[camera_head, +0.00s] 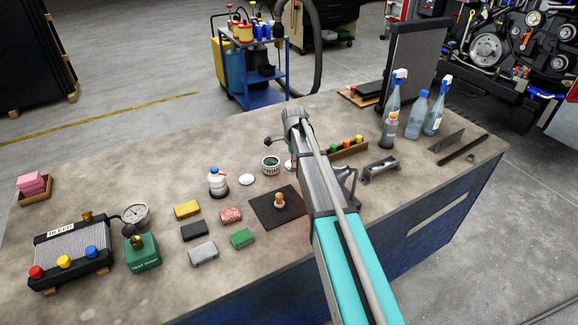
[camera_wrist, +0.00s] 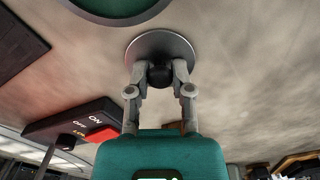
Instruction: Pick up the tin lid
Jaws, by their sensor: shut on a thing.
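The tin lid (camera_wrist: 160,43) is a round grey metal disc with a dark knob, seen in the wrist view. My gripper (camera_wrist: 161,75) is shut on the knob, one finger on each side. I cannot tell whether the lid rests on the bench or hangs just above it. The open tin (camera_head: 271,165) with green contents stands just left of my gripper in the head view; its rim also shows at the top of the wrist view (camera_wrist: 112,18). In the head view my arm hides my fingers and most of the lid.
A box with a red ON/OFF switch (camera_wrist: 72,123) stands close to my gripper.

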